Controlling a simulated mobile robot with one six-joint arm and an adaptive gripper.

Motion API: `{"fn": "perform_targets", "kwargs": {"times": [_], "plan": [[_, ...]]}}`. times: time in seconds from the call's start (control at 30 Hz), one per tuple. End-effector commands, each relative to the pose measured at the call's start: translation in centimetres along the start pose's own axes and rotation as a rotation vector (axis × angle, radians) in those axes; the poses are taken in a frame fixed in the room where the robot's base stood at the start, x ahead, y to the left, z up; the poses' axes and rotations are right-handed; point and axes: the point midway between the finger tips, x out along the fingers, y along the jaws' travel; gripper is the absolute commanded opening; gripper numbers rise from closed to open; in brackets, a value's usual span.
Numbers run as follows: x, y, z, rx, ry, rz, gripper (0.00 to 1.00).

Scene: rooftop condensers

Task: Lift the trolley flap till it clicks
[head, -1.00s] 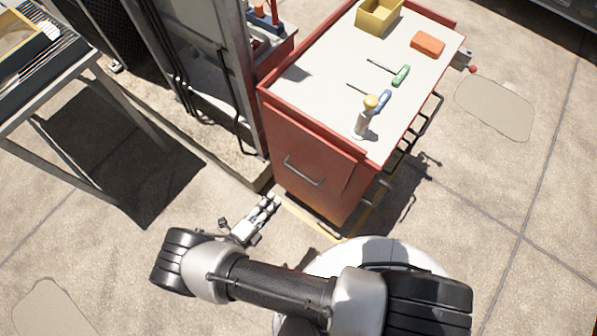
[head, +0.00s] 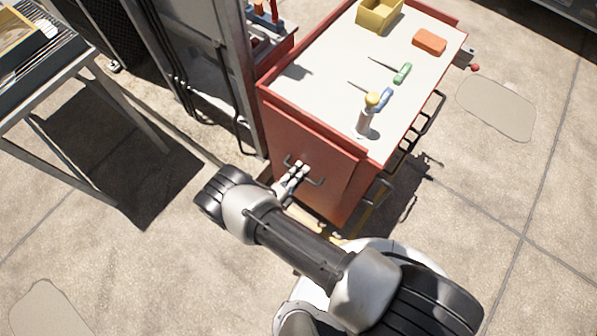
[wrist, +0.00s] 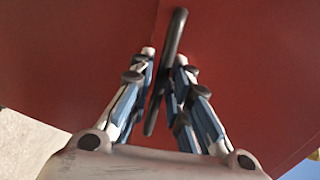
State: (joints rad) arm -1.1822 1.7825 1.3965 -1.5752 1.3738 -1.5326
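The red trolley with its pale top (head: 335,65) stands right of centre in the head view. Its flap (head: 292,128) is the red end panel hanging upright on the near side, with a dark bar handle (head: 319,183). My gripper (head: 299,168) is at this handle. In the wrist view the flap (wrist: 75,60) fills the background, and the handle (wrist: 178,22) runs steeply between the fingers of my gripper (wrist: 165,55). The fingers are apart, with a gap beside the handle on the left. Whether the right finger touches it, I cannot tell.
On the trolley top are a yellow bin (head: 380,18), an orange block (head: 429,41), a green-handled tool (head: 402,73), a blue-handled tool (head: 385,98) and a yellow-capped bottle (head: 366,118). A grey cabinet (head: 205,70) stands close left. A metal rack table (head: 75,70) is further left.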

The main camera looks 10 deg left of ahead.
Motion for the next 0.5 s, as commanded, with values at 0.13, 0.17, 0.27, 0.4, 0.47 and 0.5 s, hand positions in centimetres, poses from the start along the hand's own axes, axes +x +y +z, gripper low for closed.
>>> {"fn": "perform_targets", "kwargs": {"times": [0.13,0.17,0.27,0.4,0.47,0.5], "plan": [[-0.02,-0.01,0.01,0.000,0.000,0.000,0.17],[-0.02,-0.01,0.01,0.000,0.000,0.000,0.15],[-0.03,-0.01,0.01,0.000,0.000,0.000,0.08],[-0.04,-0.02,0.01,0.000,0.000,0.000,0.00],[-0.04,-0.02,0.01,0.000,0.000,0.000,0.00],[-0.04,-0.02,0.01,0.000,0.000,0.000,0.00]]}}
